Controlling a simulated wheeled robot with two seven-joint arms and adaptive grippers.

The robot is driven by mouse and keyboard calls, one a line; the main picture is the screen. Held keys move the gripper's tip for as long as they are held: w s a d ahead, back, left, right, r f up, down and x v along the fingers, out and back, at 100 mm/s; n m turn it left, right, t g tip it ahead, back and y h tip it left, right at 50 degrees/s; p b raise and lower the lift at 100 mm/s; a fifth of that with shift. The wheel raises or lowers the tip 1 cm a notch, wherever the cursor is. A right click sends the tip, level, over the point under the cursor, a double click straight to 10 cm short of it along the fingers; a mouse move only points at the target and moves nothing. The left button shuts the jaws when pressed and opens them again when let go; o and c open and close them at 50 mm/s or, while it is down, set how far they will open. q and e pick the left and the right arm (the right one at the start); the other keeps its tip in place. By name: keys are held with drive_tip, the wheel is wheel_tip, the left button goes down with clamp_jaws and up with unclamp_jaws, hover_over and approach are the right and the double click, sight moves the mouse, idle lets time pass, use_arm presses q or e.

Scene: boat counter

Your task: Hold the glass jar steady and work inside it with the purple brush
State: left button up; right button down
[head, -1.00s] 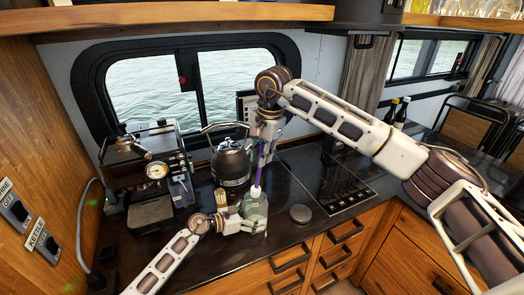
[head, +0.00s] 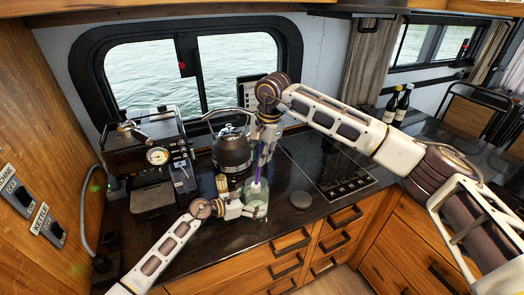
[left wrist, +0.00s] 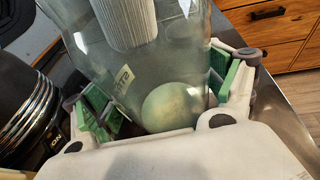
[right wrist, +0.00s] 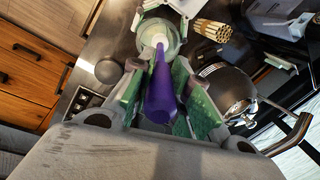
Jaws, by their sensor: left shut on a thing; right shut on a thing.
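The clear glass jar (head: 262,208) stands on the dark counter, with a pale round shape low in it in the left wrist view. My left gripper (left wrist: 165,92) is shut around the jar's sides, its green pads on the glass (left wrist: 105,70). The purple brush (right wrist: 160,88) points down into the jar's mouth. Its white ribbed head (left wrist: 130,22) shows within the jar, above the round shape. My right gripper (head: 261,146) is above the jar, shut on the purple handle. Whether the brush touches the glass I cannot tell.
A dark kettle (head: 232,152) stands close behind the jar, with a bundle of tan sticks (right wrist: 212,30) beside it. A coffee machine (head: 150,160) is at the left. A round grey disc (head: 300,200) and the black hob (head: 325,165) lie to the right.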

drive_tip(key=shift+w+a+f, duration=0.1)
drive_tip(key=shift+a+f, duration=0.05)
drive_tip(key=shift+f, duration=1.95)
drive_tip(key=shift+w+a+f, duration=0.1)
drive_tip(key=shift+f, duration=2)
drive_tip(key=shift+f, duration=0.7)
drive_tip(key=shift+d, duration=0.2)
